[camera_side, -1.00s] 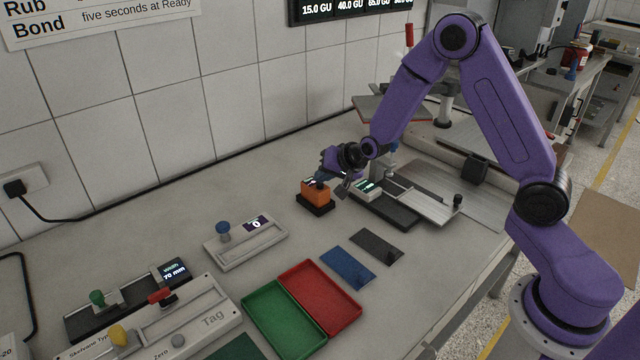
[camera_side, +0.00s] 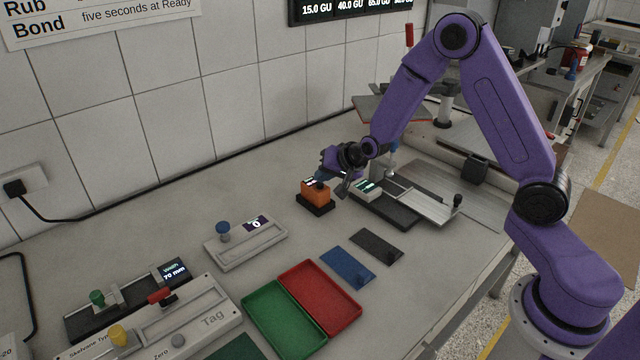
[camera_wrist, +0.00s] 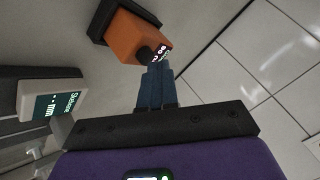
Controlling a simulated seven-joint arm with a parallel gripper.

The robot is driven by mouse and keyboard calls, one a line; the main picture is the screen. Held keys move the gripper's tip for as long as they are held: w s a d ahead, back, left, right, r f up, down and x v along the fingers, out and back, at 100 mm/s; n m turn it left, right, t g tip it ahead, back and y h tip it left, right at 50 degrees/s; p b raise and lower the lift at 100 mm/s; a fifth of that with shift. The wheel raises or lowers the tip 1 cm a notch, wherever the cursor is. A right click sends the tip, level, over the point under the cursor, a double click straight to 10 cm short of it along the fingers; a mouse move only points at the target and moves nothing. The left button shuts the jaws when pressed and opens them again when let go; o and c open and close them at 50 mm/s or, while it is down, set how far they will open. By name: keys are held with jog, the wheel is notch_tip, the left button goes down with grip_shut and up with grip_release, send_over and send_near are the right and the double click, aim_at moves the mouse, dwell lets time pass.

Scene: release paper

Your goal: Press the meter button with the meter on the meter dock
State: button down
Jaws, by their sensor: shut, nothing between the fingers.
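The orange meter (camera_side: 314,191) sits upright on its black meter dock (camera_side: 316,207) in the middle of the bench. In the wrist view the meter (camera_wrist: 130,36) shows a small lit display (camera_wrist: 159,52) and a dark round button (camera_wrist: 144,54) on its face, with the dock (camera_wrist: 103,17) behind. My gripper (camera_side: 322,181) is at the meter's top, tilted. Its blue fingers (camera_wrist: 155,72) are shut with nothing between them. The fingertips are right at the button and display; I cannot tell whether they press the button.
A device with a lit display and metal slide (camera_side: 410,200) stands close to the right of the meter. Green (camera_side: 282,318) and red (camera_side: 330,305) trays and a blue-knobbed device (camera_side: 246,243) stand nearer the camera.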

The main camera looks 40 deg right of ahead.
aim_at(323, 189)
jog(key=shift+r, duration=0.65)
notch_tip(323, 189, up, 5)
dwell(0.5)
jog(key=shift+a, duration=0.1)
dwell(0.4)
